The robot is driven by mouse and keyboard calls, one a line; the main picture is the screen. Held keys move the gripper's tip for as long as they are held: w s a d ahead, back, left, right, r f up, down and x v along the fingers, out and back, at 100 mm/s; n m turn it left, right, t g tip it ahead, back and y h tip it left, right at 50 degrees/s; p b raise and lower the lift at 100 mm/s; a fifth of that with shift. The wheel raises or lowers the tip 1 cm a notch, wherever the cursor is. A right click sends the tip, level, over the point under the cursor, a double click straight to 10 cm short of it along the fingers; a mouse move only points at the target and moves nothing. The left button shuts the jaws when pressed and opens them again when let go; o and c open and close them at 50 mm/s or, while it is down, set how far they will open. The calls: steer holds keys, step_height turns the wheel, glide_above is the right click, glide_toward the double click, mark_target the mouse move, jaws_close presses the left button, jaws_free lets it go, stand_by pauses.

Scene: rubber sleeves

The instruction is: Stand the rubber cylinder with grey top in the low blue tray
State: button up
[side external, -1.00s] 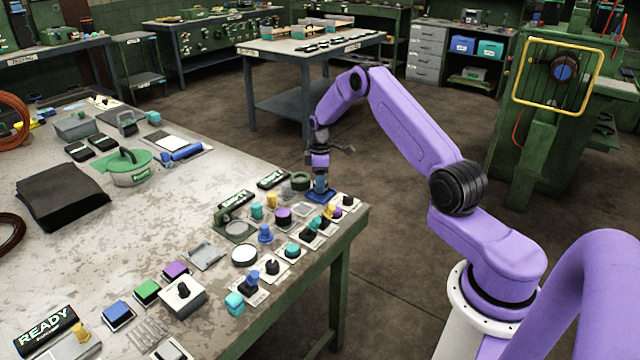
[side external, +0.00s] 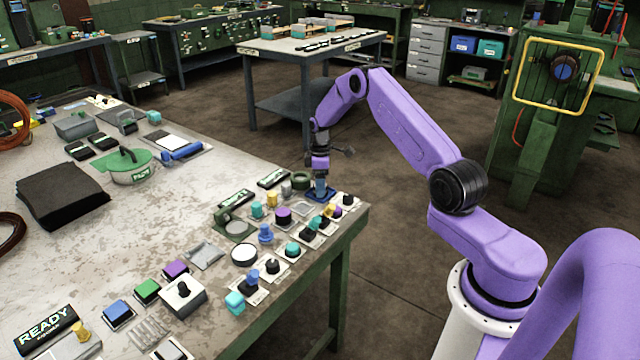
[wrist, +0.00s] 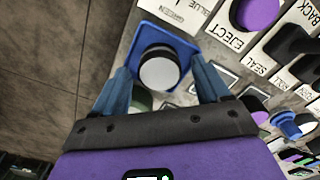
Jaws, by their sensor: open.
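The rubber cylinder is dark with a pale grey round top (wrist: 158,73). In the wrist view it appears to stand upright in the low blue tray (wrist: 190,47), whose far part and rim show behind it. My gripper (wrist: 160,80) is open, with one blue finger on each side of the cylinder and gaps visible between. In the side view my gripper (side external: 321,188) is pointing down over the blue tray (side external: 313,198) near the table's far right corner. The cylinder is hard to make out there, hidden by the fingers.
A green ring (side external: 301,181) sits just left of the tray. Several coloured knobs and buttons on label plates, such as a purple one (side external: 283,215), crowd the table in front. The table's right edge lies close to the tray, with the floor beyond.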

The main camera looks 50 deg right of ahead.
step_height(320, 180, up, 12)
steer(key=s+a+r+n, duration=0.1)
steer(key=s+a+r, duration=0.25)
steer(key=a, duration=0.55)
steer(key=s+a+r, duration=0.3)
steer(key=s+a, duration=0.1)
steer(key=a, duration=0.4)
steer(key=s+a+r+n, duration=0.1)
steer(key=s+a+r, duration=0.2)
steer(key=a, duration=0.6)
steer(key=s+a+r+n, duration=0.1)
steer(key=s+a, duration=0.5)
steer(key=s, duration=0.7)
steer(key=s+d+n, duration=0.2)
steer(key=s, duration=1.4)
steer(key=shift+f, duration=0.25)
